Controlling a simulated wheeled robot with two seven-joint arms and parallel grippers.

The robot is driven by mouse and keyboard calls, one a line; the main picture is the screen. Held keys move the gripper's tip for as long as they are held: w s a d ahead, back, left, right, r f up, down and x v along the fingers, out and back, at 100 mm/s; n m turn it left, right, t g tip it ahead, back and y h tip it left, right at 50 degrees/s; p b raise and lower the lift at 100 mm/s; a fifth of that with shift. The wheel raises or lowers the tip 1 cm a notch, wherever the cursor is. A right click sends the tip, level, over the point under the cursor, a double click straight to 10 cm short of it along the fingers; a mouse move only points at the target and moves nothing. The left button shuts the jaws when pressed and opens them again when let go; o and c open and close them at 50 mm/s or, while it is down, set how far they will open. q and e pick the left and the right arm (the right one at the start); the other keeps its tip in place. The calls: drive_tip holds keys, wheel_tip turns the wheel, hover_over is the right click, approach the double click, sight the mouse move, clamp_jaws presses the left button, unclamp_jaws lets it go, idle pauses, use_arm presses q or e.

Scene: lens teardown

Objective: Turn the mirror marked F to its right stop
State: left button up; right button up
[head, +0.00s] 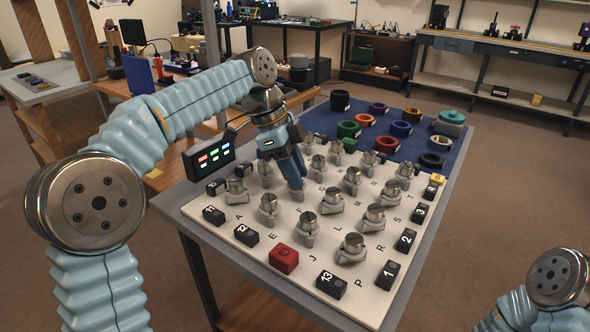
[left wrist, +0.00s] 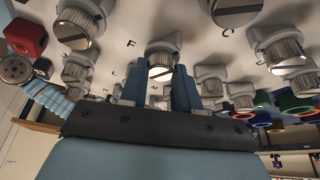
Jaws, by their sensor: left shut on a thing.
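My left gripper (head: 295,184) reaches down onto the board from the upper left. In the head view it covers most of the mirror beside the printed F. In the left wrist view that mirror marked F (left wrist: 161,62) is a round silver knurled cap on a pale grey mount, with a dark line across its face. The letter F is printed to its left there. The two blue fingers of the left gripper (left wrist: 159,88) stand on either side of it, shut on it. Whether it is at a stop cannot be told. My right gripper is out of view.
Similar mirrors stand close around on the white board (head: 213,217), including mirror E (head: 268,207) and mirror J (head: 307,231). A red button block (head: 284,258) and black numbered blocks (head: 331,284) line the front. Coloured rings lie on the blue mat (head: 452,157) behind.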

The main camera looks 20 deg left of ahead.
use_arm(q)
drive_tip(key=shift+m+g, duration=0.8)
drive_tip(key=shift+m, duration=1.4)
drive_tip(key=o, duration=1.1)
drive_tip(key=shift+c, duration=0.2)
drive_tip(key=shift+r, duration=0.35)
wheel_tip(320, 180, up, 3)
drive_tip(key=shift+w+f, duration=0.1)
drive_tip(key=shift+f, duration=0.1)
drive_tip(key=s+d+r+b, duration=0.1)
drive_tip(key=s+d+r, duration=0.3)
drive_tip(key=s+r, duration=0.5)
drive_tip(key=s, duration=0.4)
drive_tip(key=shift+s+r, duration=0.3)
drive_tip(key=shift+r, duration=0.05)
